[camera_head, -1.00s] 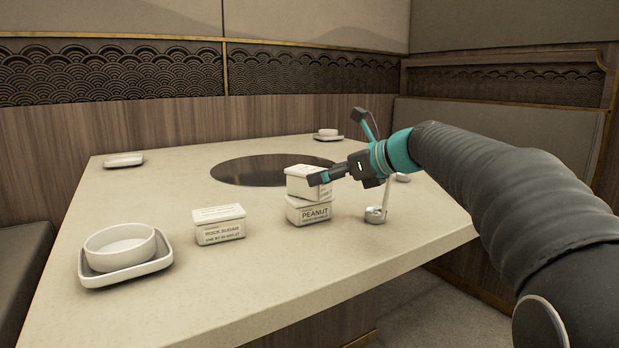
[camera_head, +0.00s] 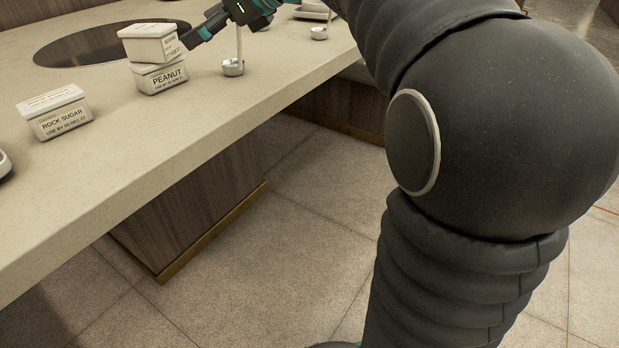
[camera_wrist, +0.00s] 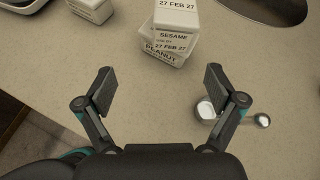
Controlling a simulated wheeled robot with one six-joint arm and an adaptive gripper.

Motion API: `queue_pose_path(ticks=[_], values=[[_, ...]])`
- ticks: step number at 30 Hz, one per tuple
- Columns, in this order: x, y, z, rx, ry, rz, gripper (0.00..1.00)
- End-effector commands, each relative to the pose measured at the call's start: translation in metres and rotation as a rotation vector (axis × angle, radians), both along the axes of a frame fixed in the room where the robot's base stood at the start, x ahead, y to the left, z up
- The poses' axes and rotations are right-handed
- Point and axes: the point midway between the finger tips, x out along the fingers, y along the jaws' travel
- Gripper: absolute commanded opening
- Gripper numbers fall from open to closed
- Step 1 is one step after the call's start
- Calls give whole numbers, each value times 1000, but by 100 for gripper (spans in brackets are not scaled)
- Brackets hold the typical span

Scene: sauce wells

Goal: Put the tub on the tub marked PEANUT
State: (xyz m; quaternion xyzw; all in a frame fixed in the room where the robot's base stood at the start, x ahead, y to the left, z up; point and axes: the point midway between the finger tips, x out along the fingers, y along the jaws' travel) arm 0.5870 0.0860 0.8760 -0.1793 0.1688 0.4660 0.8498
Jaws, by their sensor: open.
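A white tub (camera_head: 150,46) labelled SESAME in the wrist view (camera_wrist: 174,38) rests on the white tub marked PEANUT (camera_head: 161,78). The upper tub sits slightly turned and a little off-centre to the left in the head view. The PEANUT tub also shows in the wrist view (camera_wrist: 162,57), partly covered by the upper one. My gripper (camera_wrist: 160,88) is open and empty, its two fingers spread wide. The stack stands ahead of the fingertips, clear of them. In the head view my gripper (camera_head: 196,36) is just right of the stack.
A ROCK SUGAR tub (camera_head: 58,116) stands left of the stack. A small ladle (camera_head: 233,68) is close on the right, near my right finger in the wrist view. A dark round plate (camera_head: 85,45) is set into the table behind. The table's front edge is near.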

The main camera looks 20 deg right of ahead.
Motion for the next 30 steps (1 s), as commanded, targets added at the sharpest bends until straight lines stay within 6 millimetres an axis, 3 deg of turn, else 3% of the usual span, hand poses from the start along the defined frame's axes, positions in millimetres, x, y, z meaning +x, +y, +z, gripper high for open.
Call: queue_pose_path(ticks=[8,18,24,30], values=[[-110,-13,-85,-628,-308,318,94],[-242,-64,-200,-1356,-647,1020,94],[-283,-89,-242,-1579,-752,1370,94],[-292,-86,-253,-1632,-782,1479,94]])
